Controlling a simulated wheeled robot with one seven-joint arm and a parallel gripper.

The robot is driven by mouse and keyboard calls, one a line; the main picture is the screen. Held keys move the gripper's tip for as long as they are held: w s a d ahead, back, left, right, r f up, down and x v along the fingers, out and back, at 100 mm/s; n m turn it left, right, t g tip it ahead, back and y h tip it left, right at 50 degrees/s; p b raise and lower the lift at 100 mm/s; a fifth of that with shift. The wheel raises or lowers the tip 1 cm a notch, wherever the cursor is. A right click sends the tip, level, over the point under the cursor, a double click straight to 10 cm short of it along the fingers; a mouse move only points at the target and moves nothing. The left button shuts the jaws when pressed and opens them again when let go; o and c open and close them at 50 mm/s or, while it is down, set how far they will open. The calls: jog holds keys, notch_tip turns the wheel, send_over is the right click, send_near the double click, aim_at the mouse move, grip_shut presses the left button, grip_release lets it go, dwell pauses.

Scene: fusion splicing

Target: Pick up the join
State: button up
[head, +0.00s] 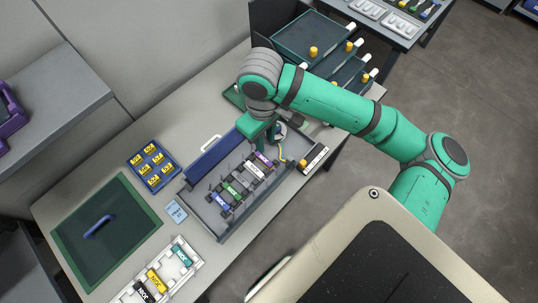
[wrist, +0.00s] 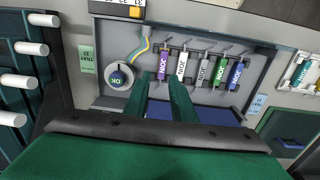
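Several joins, each with a coloured label, lie side by side in an open grey tray (head: 225,235). In the wrist view they run purple (wrist: 163,64), white (wrist: 182,65), grey (wrist: 203,70), green (wrist: 220,72) and blue (wrist: 236,75). The head view shows the same row, with blue (head: 222,202) at the near left and purple (head: 264,159) at the far right. My gripper (wrist: 160,84) is open, its two green fingers apart, near the purple join. I cannot tell how high the fingertips are above it. In the head view my gripper is partly hidden by my arm.
A round OK dial (wrist: 117,78) and yellow cable (wrist: 146,40) sit beside the row. A blue case (head: 153,166), a green mat (head: 108,232) and a white holder (head: 160,276) with more labelled pieces lie left. Drawers (head: 312,38) stand behind.

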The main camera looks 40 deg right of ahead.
aim_at(264, 159)
jog(key=f, duration=1)
jog(key=shift+w+a+f, duration=0.15)
jog(key=shift+a+f, duration=0.1)
jog(key=c, duration=0.6)
